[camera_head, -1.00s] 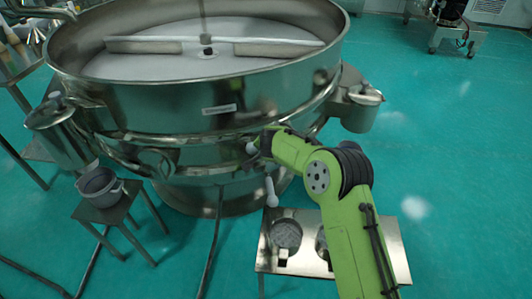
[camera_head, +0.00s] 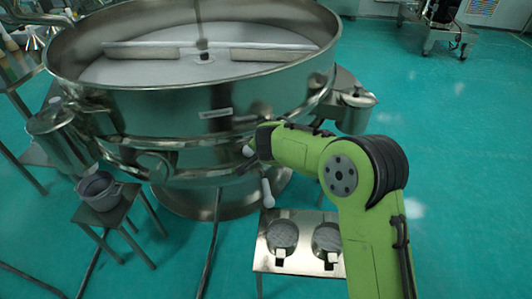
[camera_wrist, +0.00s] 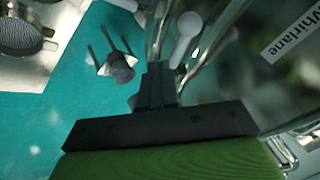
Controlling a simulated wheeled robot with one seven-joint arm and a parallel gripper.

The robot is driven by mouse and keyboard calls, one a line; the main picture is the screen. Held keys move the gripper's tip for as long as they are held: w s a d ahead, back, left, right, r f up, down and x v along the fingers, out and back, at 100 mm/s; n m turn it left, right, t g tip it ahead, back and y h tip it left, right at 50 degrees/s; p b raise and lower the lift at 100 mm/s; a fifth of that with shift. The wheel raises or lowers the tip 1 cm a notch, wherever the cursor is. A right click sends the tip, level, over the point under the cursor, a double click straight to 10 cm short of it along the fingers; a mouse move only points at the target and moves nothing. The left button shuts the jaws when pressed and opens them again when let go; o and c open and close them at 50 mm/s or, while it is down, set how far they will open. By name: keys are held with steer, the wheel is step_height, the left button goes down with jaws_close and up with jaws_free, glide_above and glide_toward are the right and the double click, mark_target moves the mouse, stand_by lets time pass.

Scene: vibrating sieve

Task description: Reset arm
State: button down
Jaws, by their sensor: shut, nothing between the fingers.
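My green arm reaches in from the lower right of the head view. My gripper (camera_head: 246,166) is dark and small there, in front of the lower side of the big steel vibrating sieve (camera_head: 200,105). In the wrist view the two dark fingers (camera_wrist: 158,70) are together with nothing between them. A white-knobbed lever (camera_wrist: 187,32) shows just beyond the fingertips. In the head view a white lever (camera_head: 266,192) hangs just below my gripper. I cannot tell whether the gripper touches the sieve.
A low steel table (camera_head: 304,216) with two round mesh pans (camera_head: 282,235) stands in front of the sieve. A small stool (camera_head: 108,218) holds a grey pot (camera_head: 99,190) at left. A side canister (camera_head: 349,108) sits at right.

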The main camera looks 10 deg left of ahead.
steer(key=s+d+r+n+h+p, duration=0.1)
steer(key=s+d+r+n+p, duration=0.15)
steer(key=s+d+r, duration=0.65)
steer(key=s+d+r+n+h+p, duration=0.1)
steer(key=s+d+r+p, duration=0.2)
steer(key=s+d+r, duration=0.5)
steer(key=s+d+r+n+g+p, duration=0.1)
steer(key=s+d, duration=0.3)
steer(key=s, duration=0.5)
steer(key=s+d+r+n+p, duration=0.1)
steer(key=s+d+r, duration=0.2)
steer(key=s, duration=0.6)
steer(key=shift+s+d+r+g+p, duration=0.15)
steer(key=shift+d+r+g+p, duration=0.25)
steer(key=shift+d, duration=0.6)
